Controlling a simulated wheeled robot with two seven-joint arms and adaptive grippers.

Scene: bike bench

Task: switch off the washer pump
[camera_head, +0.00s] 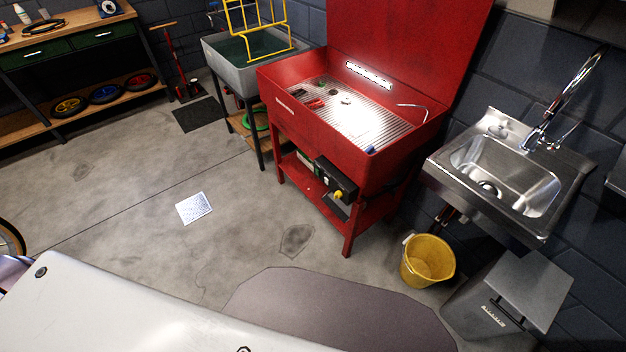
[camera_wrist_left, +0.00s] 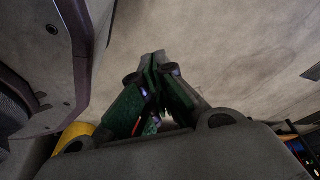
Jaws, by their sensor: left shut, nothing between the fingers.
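The red parts washer (camera_head: 312,120) stands against the back wall with its lid raised. A lit strip shines on its ribbed metal work surface. A dark box (camera_head: 337,178) is mounted at its front, below the basin, with a small yellow part (camera_head: 338,195) on it. I take this box for the pump control, but its setting is too small to read. My left gripper (camera_wrist_left: 155,58) shows in the left wrist view, shut and empty, with bare floor behind it. It is not seen in the head view, and the washer is not recognisable in the wrist view. My right gripper is not in view.
A steel sink (camera_head: 505,180) stands right of the washer, with a yellow bucket (camera_head: 428,261) and grey bin (camera_head: 503,298) below. A grey tub (camera_head: 225,62) stands left of the washer.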

